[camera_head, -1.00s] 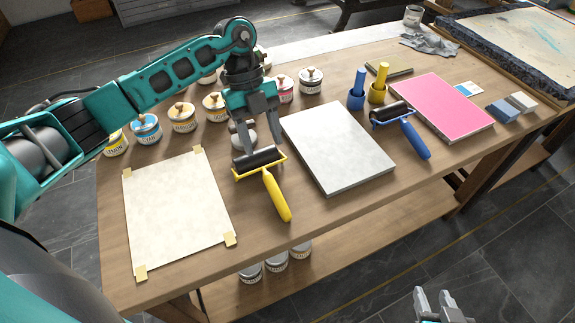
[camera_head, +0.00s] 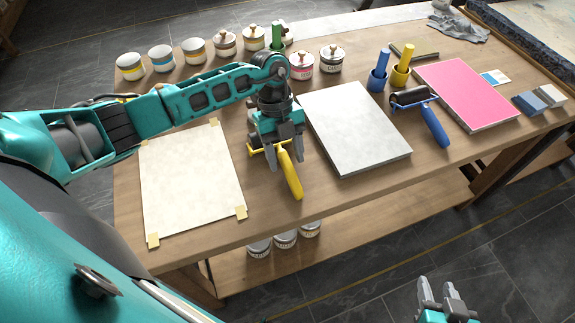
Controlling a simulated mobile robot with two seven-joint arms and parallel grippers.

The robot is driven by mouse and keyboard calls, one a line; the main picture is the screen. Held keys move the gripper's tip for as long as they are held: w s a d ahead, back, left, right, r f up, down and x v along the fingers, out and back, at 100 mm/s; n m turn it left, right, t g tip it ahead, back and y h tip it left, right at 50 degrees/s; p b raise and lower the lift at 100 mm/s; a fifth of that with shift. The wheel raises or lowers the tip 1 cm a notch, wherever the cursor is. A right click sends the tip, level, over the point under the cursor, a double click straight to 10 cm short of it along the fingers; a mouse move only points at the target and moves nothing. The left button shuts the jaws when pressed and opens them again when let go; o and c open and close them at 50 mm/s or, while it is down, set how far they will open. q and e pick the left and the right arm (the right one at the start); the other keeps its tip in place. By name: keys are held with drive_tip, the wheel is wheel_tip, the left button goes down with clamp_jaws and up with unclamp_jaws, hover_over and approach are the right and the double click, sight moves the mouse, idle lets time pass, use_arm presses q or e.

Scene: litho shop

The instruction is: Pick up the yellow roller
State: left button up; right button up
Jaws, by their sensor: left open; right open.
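The yellow roller (camera_head: 290,176) lies on the wooden table between the taped paper sheet and the grey slab. Its yellow handle points toward the table's front edge. Its dark drum is mostly hidden behind my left gripper. My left gripper (camera_head: 285,162) points down over the roller, with its open fingers near the top of the handle and the frame. I cannot tell whether they touch it. My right gripper (camera_head: 441,294) is open and empty at the bottom of the view, off the front of the table.
The paper sheet (camera_head: 190,190) lies left of the roller and the grey slab (camera_head: 358,130) right of it. A blue roller (camera_head: 434,125) and a pink plate (camera_head: 465,92) lie further right. Several ink cans (camera_head: 193,50) stand along the back. The table's front strip is clear.

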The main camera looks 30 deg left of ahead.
use_arm(q)
drive_tip(key=shift+x, duration=0.9)
clamp_jaws()
